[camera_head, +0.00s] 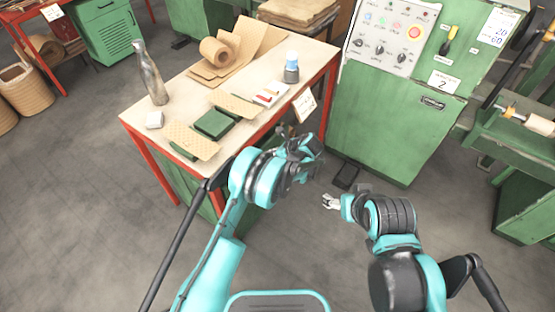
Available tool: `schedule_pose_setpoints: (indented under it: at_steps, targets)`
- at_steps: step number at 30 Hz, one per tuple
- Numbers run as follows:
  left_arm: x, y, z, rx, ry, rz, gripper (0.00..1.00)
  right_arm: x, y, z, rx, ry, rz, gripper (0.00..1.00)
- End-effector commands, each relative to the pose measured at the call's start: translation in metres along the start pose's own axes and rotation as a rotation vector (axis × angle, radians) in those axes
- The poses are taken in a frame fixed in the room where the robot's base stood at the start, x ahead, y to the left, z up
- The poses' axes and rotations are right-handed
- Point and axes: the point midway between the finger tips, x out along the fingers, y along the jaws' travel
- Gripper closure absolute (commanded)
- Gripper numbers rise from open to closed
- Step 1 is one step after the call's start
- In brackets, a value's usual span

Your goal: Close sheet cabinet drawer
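A workbench with a pale top (185,95) and red legs stands at the centre left. Green cabinet panels (176,178) show beneath it, mostly hidden behind my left arm. I cannot make out a drawer front there or how far any drawer is out. My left gripper (308,150) is at the bench's right front corner, in front of its side. Its dark fingers are small, and I cannot tell whether they touch the bench. My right gripper (331,202) is low over the floor, right of the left gripper, apart from the bench and with nothing visible in it.
A green machine cabinet (378,110) with a control panel stands close on the right. A green drawer cabinet (105,32) is at the back left.

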Motion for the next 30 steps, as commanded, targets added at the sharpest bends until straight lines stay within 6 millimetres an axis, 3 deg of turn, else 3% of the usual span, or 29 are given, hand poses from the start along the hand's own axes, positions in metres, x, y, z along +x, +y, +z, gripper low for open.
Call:
schedule_pose_setpoints:
  at_steps: [17, 24, 30]
  targets:
    - [0.01, 0.0, 0.011, -0.001, 0.0, 0.0, 1.0, 0.004, 0.0, 0.003, 0.0, 0.0, 0.0, 0.31]
    - [0.033, 0.0, 0.034, -0.002, 0.001, 0.001, 1.0, 0.004, 0.0, 0.003, 0.0, 0.0, 0.0, 0.31]
    - [0.036, 0.0, 0.037, 0.0, 0.0, 0.0, 1.0, 0.004, 0.0, 0.003, 0.0, 0.0, 0.0, 0.31]
